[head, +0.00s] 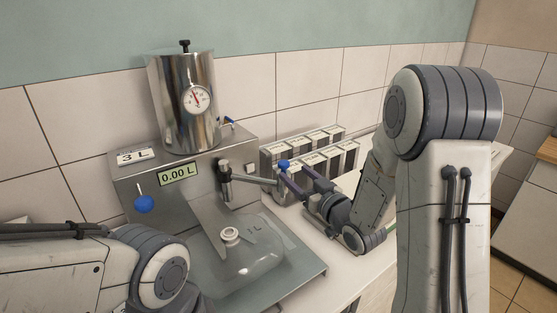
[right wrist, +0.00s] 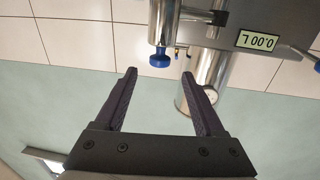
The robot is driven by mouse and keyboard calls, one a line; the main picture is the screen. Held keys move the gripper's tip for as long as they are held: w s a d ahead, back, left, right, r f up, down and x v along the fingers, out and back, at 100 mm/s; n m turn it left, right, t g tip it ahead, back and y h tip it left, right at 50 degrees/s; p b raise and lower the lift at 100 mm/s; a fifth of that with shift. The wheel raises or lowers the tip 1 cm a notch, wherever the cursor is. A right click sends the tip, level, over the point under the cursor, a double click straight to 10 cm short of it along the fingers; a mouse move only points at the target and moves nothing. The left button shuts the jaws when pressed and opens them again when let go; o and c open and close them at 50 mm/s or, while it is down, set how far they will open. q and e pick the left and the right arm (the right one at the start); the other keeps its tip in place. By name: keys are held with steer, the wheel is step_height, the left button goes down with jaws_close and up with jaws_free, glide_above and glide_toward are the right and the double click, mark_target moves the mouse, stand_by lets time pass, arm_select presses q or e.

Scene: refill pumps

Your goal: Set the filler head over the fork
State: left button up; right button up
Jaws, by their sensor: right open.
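The filler head (head: 250,179) is a metal arm reaching right from the dispenser's front, with a blue knob (head: 284,164) at its outer end. In the right wrist view its metal tube (right wrist: 161,22) and blue knob (right wrist: 159,60) show upside down. My right gripper (head: 296,174) is open beside the knob. In the right wrist view its fingertips (right wrist: 154,72) sit either side of the knob's line, with no visible grip on it. I cannot make out the fork clearly. My left arm enters at lower left; its gripper is out of frame.
The dispenser shows 0.00 L (head: 178,174) under a steel tank (head: 183,105). Several grey labelled boxes (head: 340,160) stand behind my right gripper.

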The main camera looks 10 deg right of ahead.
mark_target(284, 162)
steer(key=shift+w+r, duration=0.15)
steer(key=shift+w, duration=0.25)
steer(key=p+x, duration=0.3)
steer(key=x, duration=0.5)
steer(key=shift+w+a+p, duration=0.1)
steer(key=shift+a+p, duration=0.05)
steer(key=shift+p, duration=0.2)
steer(key=shift+w+a, duration=0.15)
steer(key=shift+w, duration=0.45)
jaws_close()
